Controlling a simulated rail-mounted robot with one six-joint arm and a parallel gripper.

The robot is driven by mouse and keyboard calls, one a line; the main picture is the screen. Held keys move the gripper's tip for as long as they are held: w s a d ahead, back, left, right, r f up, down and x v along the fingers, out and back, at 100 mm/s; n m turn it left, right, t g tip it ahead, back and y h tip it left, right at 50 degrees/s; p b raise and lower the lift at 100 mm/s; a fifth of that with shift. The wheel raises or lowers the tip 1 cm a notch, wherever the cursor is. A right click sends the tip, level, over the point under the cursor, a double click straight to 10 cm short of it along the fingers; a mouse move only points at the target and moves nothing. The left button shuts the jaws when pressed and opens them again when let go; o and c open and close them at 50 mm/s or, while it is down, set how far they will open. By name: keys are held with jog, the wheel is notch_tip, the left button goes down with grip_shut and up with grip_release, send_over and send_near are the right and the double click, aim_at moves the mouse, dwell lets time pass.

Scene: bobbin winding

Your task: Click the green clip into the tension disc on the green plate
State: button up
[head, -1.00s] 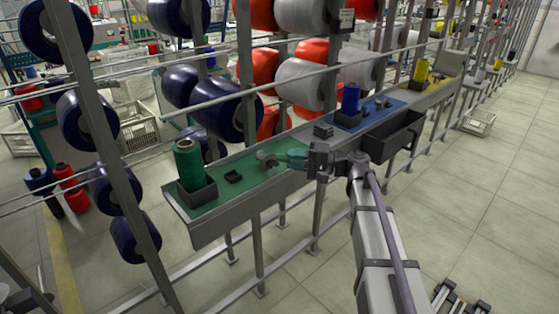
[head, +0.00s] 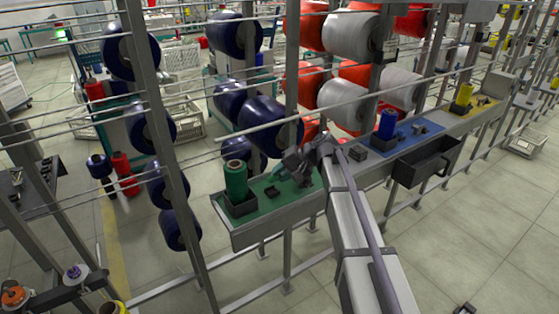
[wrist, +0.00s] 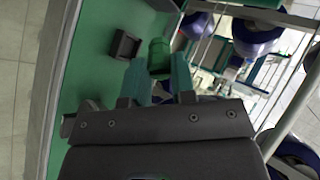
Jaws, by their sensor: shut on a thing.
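The green plate (head: 288,203) is the near end of a long shelf. My gripper (head: 292,172) is low over its right part, seen side-on. In the wrist view the teal fingers of my gripper (wrist: 158,80) are shut on the green clip (wrist: 158,56), a small rounded green piece at their tips. A small dark open block (head: 270,190) lies on the plate; it also shows in the wrist view (wrist: 125,45), left of the clip and apart from it. I cannot make out the tension disc; my gripper may hide it.
A green thread cone (head: 236,177) stands in a dark holder (head: 242,207) at the plate's left end. A blue plate (head: 408,136) with a blue cone (head: 387,124) lies farther right. A dark bin (head: 428,160) hangs at the shelf front. Rails and large bobbins stand behind.

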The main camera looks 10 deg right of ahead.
jog(key=w+d+r+m+g+h+p, duration=0.1)
jog(key=w+d+r+h+p, duration=0.25)
jog(key=r+h+p, duration=0.2)
jog(key=w+d+r+g+h+p, duration=0.1)
jog(key=w+d+r+h+p, duration=0.1)
jog(key=d+r+h+p, duration=0.4)
jog(key=shift+y, duration=0.95)
jog(key=f+b, duration=0.2)
jog(key=f, duration=0.1)
jog(key=a+f+b, duration=0.1)
jog(key=f+b, duration=0.1)
jog(key=a+f+b, duration=0.1)
jog(key=f+b, duration=0.1)
jog(key=f, duration=0.1)
jog(key=shift+w+a+f, duration=0.1)
jog(key=shift+w+f, duration=0.05)
jog(key=shift+f, duration=0.15)
jog(key=shift+f, duration=0.1)
jog(key=shift+f+b, duration=1.9)
jog(key=shift+b, duration=0.15)
